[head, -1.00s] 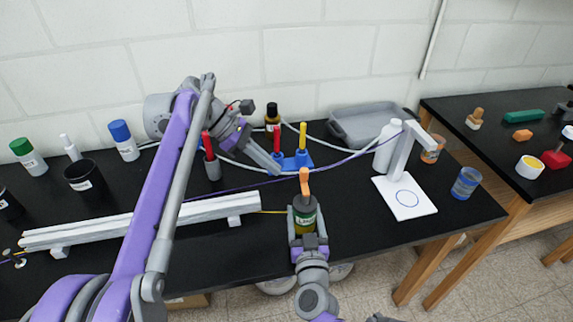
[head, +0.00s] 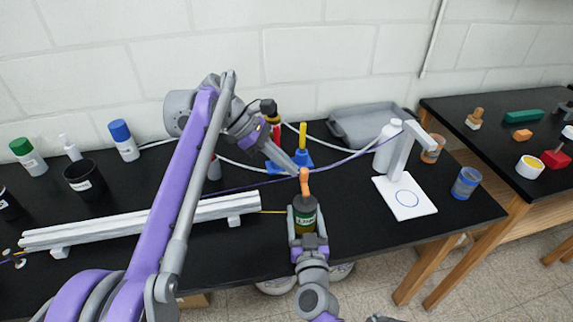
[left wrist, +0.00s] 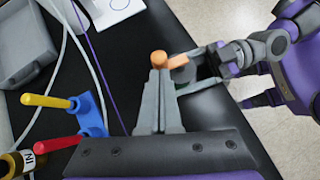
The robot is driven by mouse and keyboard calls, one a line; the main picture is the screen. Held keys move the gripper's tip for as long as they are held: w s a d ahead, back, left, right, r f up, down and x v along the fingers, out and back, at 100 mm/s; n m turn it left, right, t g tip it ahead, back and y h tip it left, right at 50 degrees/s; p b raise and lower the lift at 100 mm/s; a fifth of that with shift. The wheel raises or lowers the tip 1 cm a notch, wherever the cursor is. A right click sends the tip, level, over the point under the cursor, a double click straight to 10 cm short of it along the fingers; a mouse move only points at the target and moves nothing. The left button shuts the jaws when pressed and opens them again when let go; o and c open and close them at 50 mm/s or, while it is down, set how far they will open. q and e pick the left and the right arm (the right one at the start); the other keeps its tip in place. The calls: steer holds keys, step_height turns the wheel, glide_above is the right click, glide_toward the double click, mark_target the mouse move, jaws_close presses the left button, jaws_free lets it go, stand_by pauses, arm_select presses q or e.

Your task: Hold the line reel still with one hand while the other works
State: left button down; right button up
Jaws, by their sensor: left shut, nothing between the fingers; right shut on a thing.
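The line reel (head: 304,214) is a dark green and yellow labelled drum, upright near the table's front edge. An orange crank handle (head: 304,182) sticks up from its top. My right gripper (head: 304,227) is shut on the reel, its fingers on either side of the drum. My left gripper (head: 301,170) is shut and empty, its tips right at the top of the orange handle. In the left wrist view the left fingertips (left wrist: 158,78) lie against or just in front of the handle (left wrist: 178,62); contact cannot be told. The left fingers partly hide the reel there.
A pale extrusion rail (head: 140,222) lies to the left, with a yellow line (head: 272,212) running from it to the reel. A blue stand (head: 290,162) with a yellow-handled tool is just behind. A white lamp-like stand (head: 404,195) is to the right.

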arm_select(q)
steer(key=shift+w+d+m+g, duration=0.2)
steer(key=shift+d+m+g, duration=0.1)
stand_by(0.4)
steer(key=shift+w+d, duration=0.55)
steer(key=shift+d, duration=0.35)
steer(key=shift+d, duration=0.15)
stand_by(0.3)
steer(key=shift+s+a, duration=0.55)
steer(key=v, duration=0.7)
steer(key=shift+r, duration=0.2)
steer(key=shift+a, duration=0.1)
stand_by(0.3)
